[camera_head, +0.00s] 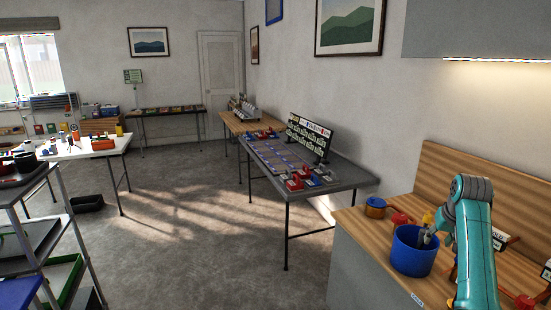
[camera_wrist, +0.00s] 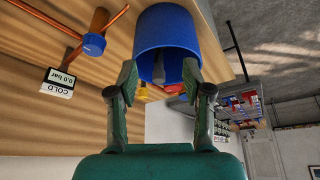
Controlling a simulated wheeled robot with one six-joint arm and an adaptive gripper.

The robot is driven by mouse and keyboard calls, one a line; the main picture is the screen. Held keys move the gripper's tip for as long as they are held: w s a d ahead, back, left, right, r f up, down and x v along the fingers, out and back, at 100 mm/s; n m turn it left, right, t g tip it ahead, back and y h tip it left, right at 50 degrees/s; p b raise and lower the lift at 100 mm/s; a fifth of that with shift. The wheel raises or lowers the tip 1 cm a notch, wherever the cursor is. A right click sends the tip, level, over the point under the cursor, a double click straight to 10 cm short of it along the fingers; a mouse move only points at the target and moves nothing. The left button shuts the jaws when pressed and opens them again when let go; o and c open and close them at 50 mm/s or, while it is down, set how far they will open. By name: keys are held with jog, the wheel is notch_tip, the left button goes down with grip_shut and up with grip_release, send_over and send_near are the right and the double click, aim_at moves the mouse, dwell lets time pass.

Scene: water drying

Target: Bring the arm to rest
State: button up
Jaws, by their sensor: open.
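My teal arm reaches over the wooden counter at the right of the head view. My gripper (camera_head: 427,238) is at the upper right rim of the blue bucket (camera_head: 408,262). In the wrist view my gripper (camera_wrist: 160,76) has its two fingers spread apart, with nothing held between them. The bucket (camera_wrist: 165,28) is just beyond the fingertips there, its open mouth facing the camera. I cannot tell whether the tips reach inside the rim.
A dark table (camera_head: 345,181) stands beyond; the floor between is clear.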

jog(key=s+a+f+t, duration=0.1)
jog(key=s+a+f, duration=0.15)
jog(key=f, duration=0.55)
jog(key=s+a+f, duration=0.2)
jog(key=a+f, duration=0.1)
jog(key=f, duration=0.4)
jog(key=s+a+f+t, duration=0.1)
jog(key=s+a+f, duration=0.15)
jog(key=f, duration=0.55)
jog(key=s+a+f+n+t, duration=0.1)
jog(key=s+a+f, duration=0.5)
jog(key=s, duration=0.3)
jog(key=s+a+f+t, duration=0.2)
jog(key=s+a+f, duration=0.4)
jog(key=s+f, duration=0.15)
jog(key=s+a+r+n+t, duration=0.1)
jog(key=s+a+r, duration=0.15)
jog(key=s, duration=0.85)
jog(key=s+a+r+t, duration=0.15)
jog(key=s+a, duration=0.25)
jog(key=s, duration=0.7)
jog(key=s+a+r+n+t+y, duration=0.1)
jog(key=s+a+r+t, duration=0.2)
jog(key=s+r, duration=1.5)
jog(key=shift+a, duration=0.15)
